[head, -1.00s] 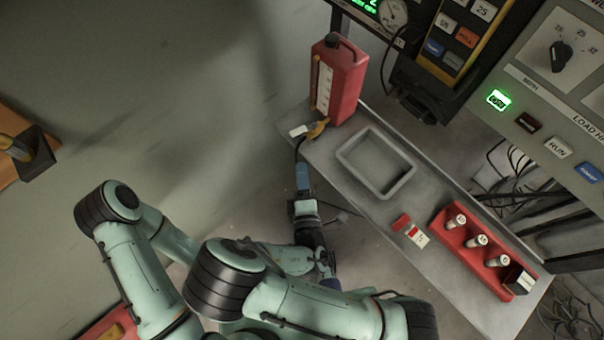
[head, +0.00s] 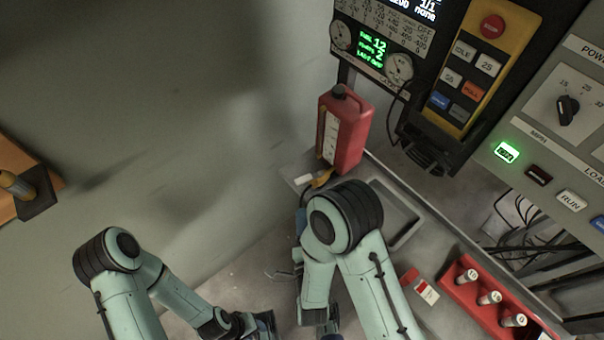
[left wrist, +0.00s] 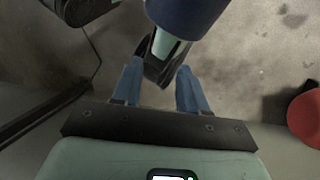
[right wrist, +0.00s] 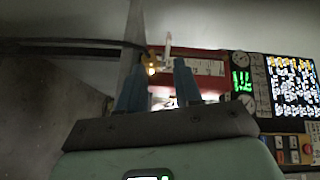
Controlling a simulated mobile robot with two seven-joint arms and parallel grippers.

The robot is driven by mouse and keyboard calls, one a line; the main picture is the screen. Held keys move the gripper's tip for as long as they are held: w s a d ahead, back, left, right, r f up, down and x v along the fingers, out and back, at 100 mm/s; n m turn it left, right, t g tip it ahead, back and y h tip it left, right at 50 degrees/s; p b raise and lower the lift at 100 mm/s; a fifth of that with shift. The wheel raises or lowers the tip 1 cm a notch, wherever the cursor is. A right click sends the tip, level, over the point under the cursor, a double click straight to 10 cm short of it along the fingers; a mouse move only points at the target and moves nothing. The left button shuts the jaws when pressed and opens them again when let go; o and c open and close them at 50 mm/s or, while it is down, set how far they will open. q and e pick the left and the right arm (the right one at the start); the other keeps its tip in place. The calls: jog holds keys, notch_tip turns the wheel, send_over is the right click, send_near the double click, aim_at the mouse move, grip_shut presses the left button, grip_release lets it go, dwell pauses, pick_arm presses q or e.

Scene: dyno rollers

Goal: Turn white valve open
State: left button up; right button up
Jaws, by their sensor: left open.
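The white valve (head: 304,179) is a small pale handle beside a yellow fitting (head: 322,179), at the foot of the red canister (head: 345,130). In the right wrist view the white valve (right wrist: 168,45) stands just beyond my fingertips, with the yellow fitting (right wrist: 151,64) near the gap between them. My right gripper (right wrist: 157,72) is open; nothing shows held. In the head view my right gripper (head: 301,215) is partly hidden behind my right elbow, just below the valve. My left gripper (left wrist: 157,72) is open and empty, low over the floor, away from the valve.
A grey bench carries an empty tray (head: 420,214), a small red-and-white box (head: 420,287) and a red rack (head: 470,283) with white-topped cylinders. Control panels (head: 480,65) stand behind. Floor left of the bench is clear. An orange object (head: 20,165) is at far left.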

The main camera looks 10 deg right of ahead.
aim_at(302, 178)
jog(key=w+m+b, duration=0.1)
jog(key=w+b, duration=0.1)
jog(key=w, duration=0.2)
jog(key=w+d+m+b, duration=0.1)
jog(key=w+b, duration=0.2)
jog(key=w, duration=0.1)
jog(key=w+r+m+b, duration=0.1)
jog(key=w+b, duration=0.2)
jog(key=w, duration=0.1)
jog(key=shift+w+d, duration=0.15)
jog(key=shift+d, duration=0.05)
pick_arm(q)
jog(key=w+a+f+t+y, duration=0.1)
jog(key=w+a+f+t, duration=0.2)
jog(key=w+f, duration=0.6)
jog(key=shift+w+a+n, duration=0.15)
jog(key=shift+a+n, duration=0.15)
jog(key=shift+a, duration=0.15)
pick_arm(e)
jog(key=shift+w+d, duration=0.1)
jog(key=shift+w, duration=0.65)
grip_shut()
